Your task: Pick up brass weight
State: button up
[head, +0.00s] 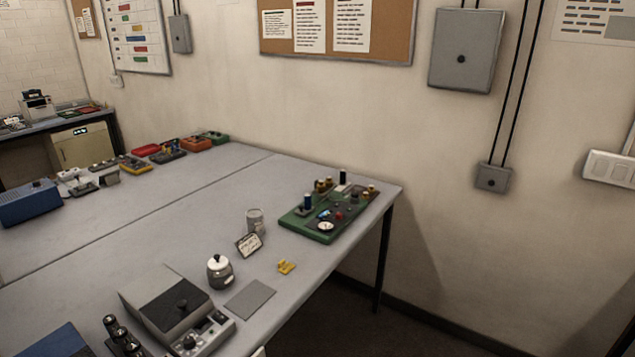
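I cannot surely tell which thing is the brass weight. A small yellow, brass-coloured piece (286,267) lies flat on the grey table near its front right edge; its exact shape is too small to read. A grey metal cylinder (255,221) stands behind it, with a small written card (249,245) propped in front. A grey jar with a white knobbed lid (220,272) stands to the left. My gripper is not in view.
A green board with knobs and posts (326,212) sits at the table's right end. A grey instrument (177,311) and a flat grey pad (250,299) are in front. A blue box (29,203) is at far left. The table's (150,224) middle is mostly clear.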

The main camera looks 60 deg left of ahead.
aim_at(328, 184)
jog(key=u, duration=0.2)
jog(key=i, duration=0.8)
jog(key=u, duration=0.65)
jog(key=i, duration=0.65)
jog(key=u, duration=0.85)
jog(key=i, duration=0.5)
jog(key=u, duration=0.8)
jog(key=i, duration=1)
jog(key=u, duration=0.05)
jog(key=k, duration=0.35)
